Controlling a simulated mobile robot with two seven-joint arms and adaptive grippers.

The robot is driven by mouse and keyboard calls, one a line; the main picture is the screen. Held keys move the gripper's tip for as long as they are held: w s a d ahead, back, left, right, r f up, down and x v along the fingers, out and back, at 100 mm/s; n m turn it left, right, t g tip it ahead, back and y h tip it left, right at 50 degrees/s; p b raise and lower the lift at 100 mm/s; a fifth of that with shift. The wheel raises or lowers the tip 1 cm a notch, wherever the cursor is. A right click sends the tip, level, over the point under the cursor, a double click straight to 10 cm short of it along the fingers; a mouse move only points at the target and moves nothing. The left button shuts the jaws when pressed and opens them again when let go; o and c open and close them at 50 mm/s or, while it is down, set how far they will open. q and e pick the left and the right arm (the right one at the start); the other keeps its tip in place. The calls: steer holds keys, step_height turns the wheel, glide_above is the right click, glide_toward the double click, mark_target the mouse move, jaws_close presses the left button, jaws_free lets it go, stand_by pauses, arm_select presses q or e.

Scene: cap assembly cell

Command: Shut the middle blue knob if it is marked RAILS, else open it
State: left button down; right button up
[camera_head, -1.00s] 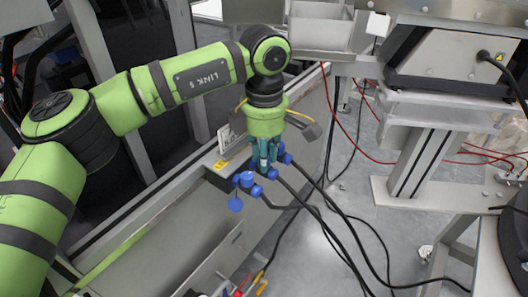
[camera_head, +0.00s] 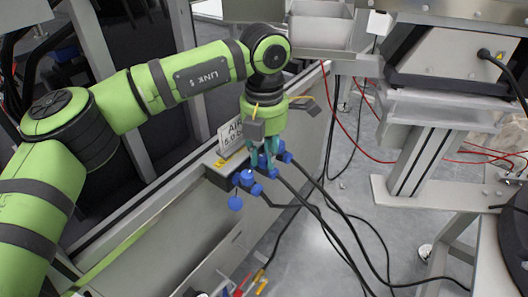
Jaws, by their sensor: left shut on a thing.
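A short row of blue valves with knobs sits on a grey metal ledge. My left gripper (camera_head: 265,158) comes down from above and is shut on the middle blue knob, which its teal fingers mostly hide. A blue valve body (camera_head: 264,172) shows just below the fingertips. The left blue knob (camera_head: 235,203) hangs at the near end, and another blue part (camera_head: 283,153) shows right of the fingers. A white sign (camera_head: 231,134) behind the valves reads "AIR" and "5.0 b"; the gripper hides the rest. No RAILS marking is readable. My right gripper is out of view.
Black hoses (camera_head: 320,215) run from the valves down to the right. A yellow label (camera_head: 222,162) is on the ledge. A grey metal stand (camera_head: 412,160) and red cables are at the right.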

mark_target(265, 157)
arm_select(q)
steer(key=shift+d+n, duration=0.1)
steer(key=shift+n, duration=0.2)
steer(key=c, duration=1.3)
jaws_free()
step_height(265, 157, up, 12)
